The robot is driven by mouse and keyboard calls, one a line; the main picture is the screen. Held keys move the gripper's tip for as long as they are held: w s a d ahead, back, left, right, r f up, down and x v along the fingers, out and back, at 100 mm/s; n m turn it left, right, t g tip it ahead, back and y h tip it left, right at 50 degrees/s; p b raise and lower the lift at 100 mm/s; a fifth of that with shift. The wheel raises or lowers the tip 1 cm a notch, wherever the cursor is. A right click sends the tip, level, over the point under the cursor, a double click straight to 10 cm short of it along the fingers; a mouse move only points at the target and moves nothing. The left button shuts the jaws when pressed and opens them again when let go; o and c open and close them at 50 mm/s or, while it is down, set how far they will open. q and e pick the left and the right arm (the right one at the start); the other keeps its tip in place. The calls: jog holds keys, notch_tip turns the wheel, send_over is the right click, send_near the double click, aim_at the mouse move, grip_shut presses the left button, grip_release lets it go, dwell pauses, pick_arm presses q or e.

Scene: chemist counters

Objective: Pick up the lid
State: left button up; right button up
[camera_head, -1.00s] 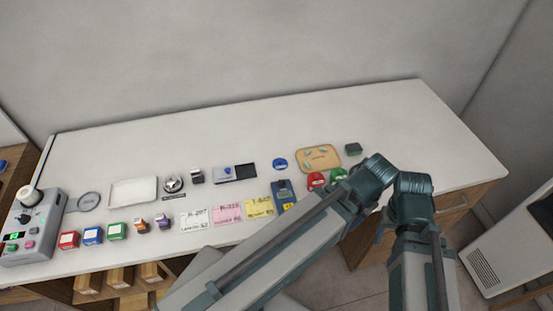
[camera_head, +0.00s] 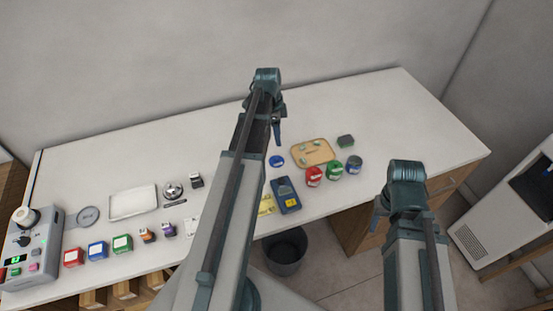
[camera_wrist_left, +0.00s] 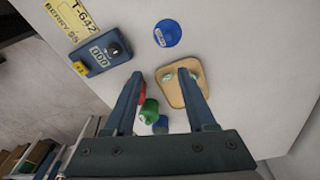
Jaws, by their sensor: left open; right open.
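A flat round blue lid (camera_head: 277,160) with a pale label lies on the white counter, left of a tan board. It also shows in the left wrist view (camera_wrist_left: 167,33), beyond my fingertips. My left gripper (camera_head: 278,140) is above the counter, just behind the lid in the head view, with nothing held. In the left wrist view its two fingers (camera_wrist_left: 160,76) are spread apart, with the tan board and jars below. My right gripper (camera_head: 380,212) is low at the right, in front of the counter edge; its fingers are partly hidden by its wrist.
Red (camera_head: 314,175), green (camera_head: 334,171) and blue (camera_head: 354,165) jars stand in front of the tan board (camera_head: 298,157). A blue device (camera_head: 285,194) lies nearby. A bin (camera_head: 285,252) stands on the floor. The counter's right end is clear.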

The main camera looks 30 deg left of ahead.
pick_arm(q)
jog(key=a, duration=0.4)
jog(key=b, duration=0.9)
send_over(277, 157)
jog(key=a, duration=0.2)
jog(key=shift+m, duration=0.4)
jog(key=f, duration=0.8)
jog(key=shift+s+d+f, duration=0.15)
jog(key=shift+s+d, duration=0.05)
jog(key=shift+s, duration=0.05)
jog(key=f+b, duration=0.2)
jog(key=d+f+b, duration=0.1)
jog(key=f+b, duration=0.1)
jog(key=f, duration=0.1)
jog(key=shift+w+d+b, duration=0.1)
jog(key=shift+d+b, duration=0.05)
jog(key=shift+b, duration=0.2)
grip_shut()
